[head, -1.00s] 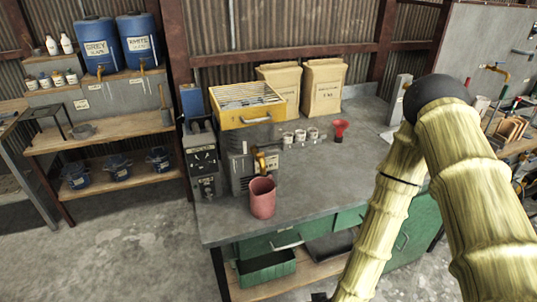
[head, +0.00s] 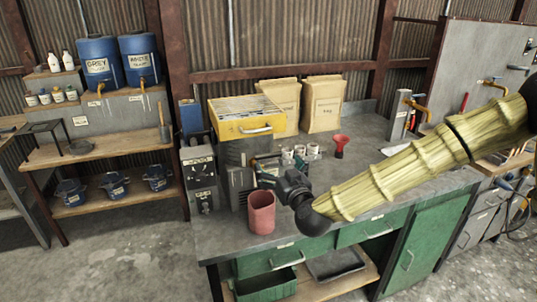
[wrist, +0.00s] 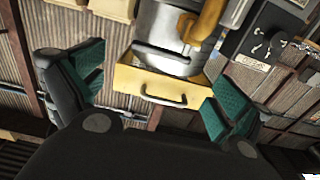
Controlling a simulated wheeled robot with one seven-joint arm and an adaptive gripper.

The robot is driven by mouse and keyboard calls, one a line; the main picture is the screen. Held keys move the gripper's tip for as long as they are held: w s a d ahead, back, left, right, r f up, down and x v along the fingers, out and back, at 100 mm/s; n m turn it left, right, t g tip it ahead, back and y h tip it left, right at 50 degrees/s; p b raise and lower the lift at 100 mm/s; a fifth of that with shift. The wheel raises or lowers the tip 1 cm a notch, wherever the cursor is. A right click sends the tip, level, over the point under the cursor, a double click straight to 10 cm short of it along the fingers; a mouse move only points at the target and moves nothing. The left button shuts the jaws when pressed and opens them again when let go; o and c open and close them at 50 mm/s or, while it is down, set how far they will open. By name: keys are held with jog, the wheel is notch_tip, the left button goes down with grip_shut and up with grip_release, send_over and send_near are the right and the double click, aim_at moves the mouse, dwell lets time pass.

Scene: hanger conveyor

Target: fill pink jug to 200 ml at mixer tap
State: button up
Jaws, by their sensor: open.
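The pink jug (head: 261,212) stands upright at the front left of the grey workbench (head: 370,190), below and in front of the mixer. The mixer (head: 234,152) has a grey body with a yellow tray (head: 247,113) on top. My gripper (head: 266,168) is in front of the mixer, above and behind the jug, open and empty. It hides the mixer's tap in the head view. In the wrist view, the teal fingers stand wide apart with the yellow tray (wrist: 165,82) beyond them, and a yellow tap-like part (wrist: 207,22) shows at the top. The jug is not visible there.
A grey control box (head: 199,178) stands left of the mixer. Several small cups (head: 300,153) and a red funnel (head: 340,143) are behind my gripper. Two paper sacks (head: 322,103) stand at the back. The bench's right part is mostly clear beneath my arm.

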aim_at(269, 156)
jog(key=p+x, duration=0.2)
jog(key=x, duration=0.6)
jog(key=shift+w+a+f, duration=0.1)
jog(key=shift+w+f, duration=0.05)
